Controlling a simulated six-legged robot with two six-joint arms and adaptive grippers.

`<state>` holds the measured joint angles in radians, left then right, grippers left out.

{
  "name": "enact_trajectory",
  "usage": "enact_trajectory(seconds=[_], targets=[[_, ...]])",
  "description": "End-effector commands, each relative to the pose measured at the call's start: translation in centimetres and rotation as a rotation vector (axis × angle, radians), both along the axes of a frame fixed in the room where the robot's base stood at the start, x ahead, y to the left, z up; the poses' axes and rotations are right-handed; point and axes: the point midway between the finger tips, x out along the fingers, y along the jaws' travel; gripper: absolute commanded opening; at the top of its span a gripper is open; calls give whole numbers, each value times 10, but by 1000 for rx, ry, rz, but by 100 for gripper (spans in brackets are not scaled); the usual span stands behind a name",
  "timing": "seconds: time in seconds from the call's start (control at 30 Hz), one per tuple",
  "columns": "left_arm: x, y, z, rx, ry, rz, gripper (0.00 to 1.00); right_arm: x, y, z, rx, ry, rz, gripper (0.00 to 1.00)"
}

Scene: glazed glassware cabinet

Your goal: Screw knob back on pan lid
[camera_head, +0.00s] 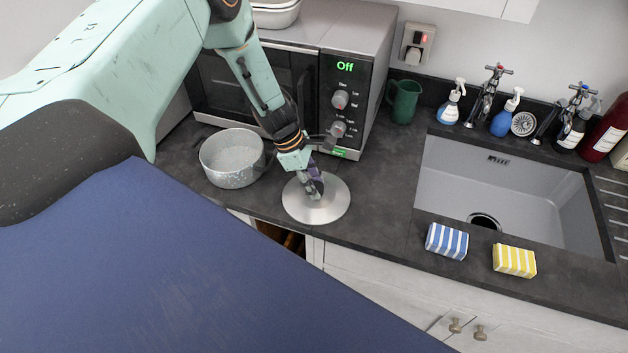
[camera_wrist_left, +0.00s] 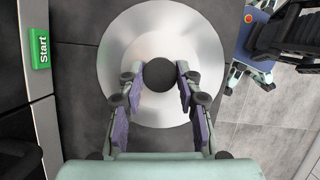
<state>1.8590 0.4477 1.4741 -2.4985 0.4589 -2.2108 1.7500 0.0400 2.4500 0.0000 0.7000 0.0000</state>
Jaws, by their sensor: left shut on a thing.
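The pan lid (camera_head: 335,207) is a round silver disc lying on the dark counter in front of the microwave. It also fills the middle of the left wrist view (camera_wrist_left: 120,50). The black round knob (camera_wrist_left: 159,74) sits at the lid's centre in that view. My left gripper (camera_head: 315,193) points down at the lid's centre, with its fingertips on either side of the knob and shut on it. The fingers hide the knob in the head view. I cannot tell whether its thread is engaged. My right gripper is not in view.
A speckled grey pan (camera_head: 232,160) stands left of the lid. The microwave (camera_head: 345,80) is close behind. The sink (camera_head: 500,190) lies to the right, with a blue striped sponge (camera_head: 447,241) and a yellow one (camera_head: 514,261) in front. Counter between lid and sink is clear.

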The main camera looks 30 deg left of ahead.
Motion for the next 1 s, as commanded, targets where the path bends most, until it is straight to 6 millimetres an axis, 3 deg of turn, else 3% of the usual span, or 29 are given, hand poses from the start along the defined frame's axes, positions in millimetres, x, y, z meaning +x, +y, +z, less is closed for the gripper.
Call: enact_trajectory(seconds=[0.17,0.2,0.5,0.83,1.0], targets=[[-1,0,-1,0,3,-9,5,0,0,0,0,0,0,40],[-1,0,-1,0,3,-9,36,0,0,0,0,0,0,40],[0,0,0,0,0,-7,61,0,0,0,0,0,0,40],[0,0,0,-1,-1,7,61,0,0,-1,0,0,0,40],[-1,-1,-2,-2,0,128,61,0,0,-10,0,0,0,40]])
